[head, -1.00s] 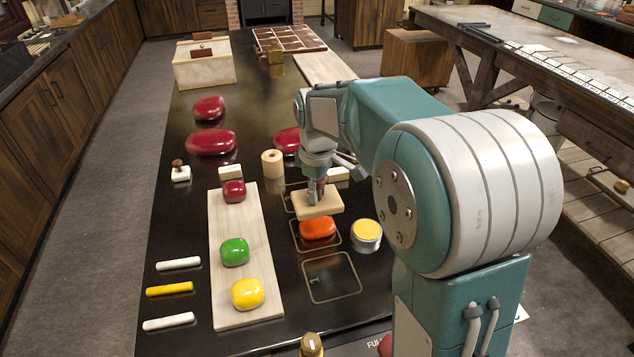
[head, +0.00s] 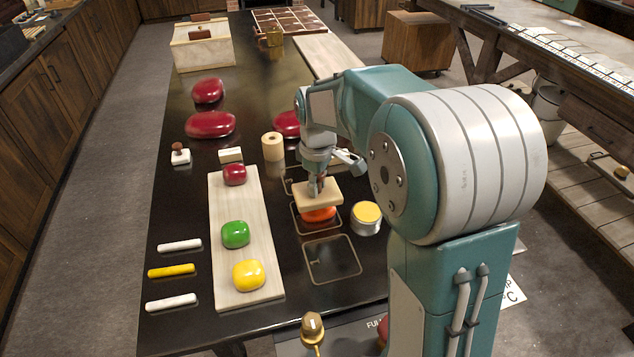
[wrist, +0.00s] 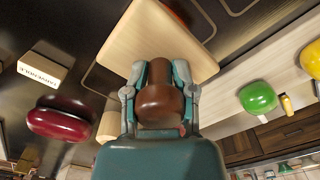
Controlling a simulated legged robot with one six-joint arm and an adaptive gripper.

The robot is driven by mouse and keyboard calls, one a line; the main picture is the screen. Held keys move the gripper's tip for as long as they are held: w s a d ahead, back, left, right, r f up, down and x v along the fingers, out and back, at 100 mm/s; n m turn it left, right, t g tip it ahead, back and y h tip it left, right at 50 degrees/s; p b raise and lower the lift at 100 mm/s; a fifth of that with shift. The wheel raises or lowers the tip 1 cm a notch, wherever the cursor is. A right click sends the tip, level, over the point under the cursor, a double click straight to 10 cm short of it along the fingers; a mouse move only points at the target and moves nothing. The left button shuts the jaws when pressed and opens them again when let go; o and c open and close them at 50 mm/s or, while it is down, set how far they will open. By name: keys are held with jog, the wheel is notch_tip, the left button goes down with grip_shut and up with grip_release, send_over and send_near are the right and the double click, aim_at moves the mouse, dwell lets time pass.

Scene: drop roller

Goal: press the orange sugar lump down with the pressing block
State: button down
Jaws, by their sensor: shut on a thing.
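The orange sugar lump (head: 318,215) lies in a marked square on the dark table in the head view. The pale wooden pressing block (head: 318,192) is over it and hides its top and far part. I cannot tell whether the block touches the lump. My gripper (head: 317,186) is above the block, shut on its brown knob. In the wrist view, the fingers of my gripper (wrist: 160,90) close around the brown knob, with the pressing block (wrist: 118,45) beyond it. A sliver of orange lump (wrist: 186,14) shows past the block's edge.
A board (head: 222,275) at left carries red, green (head: 236,234) and yellow (head: 248,275) lumps. A yellow-topped tin (head: 366,218) stands close right of the orange lump. An empty marked square (head: 332,260) lies in front. A wooden roll (head: 272,147) stands behind.

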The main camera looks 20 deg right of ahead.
jog(key=shift+f, duration=1.55)
dwell(0.5)
jog(key=shift+r, duration=0.1)
dwell(0.4)
jog(key=shift+r, duration=3.5)
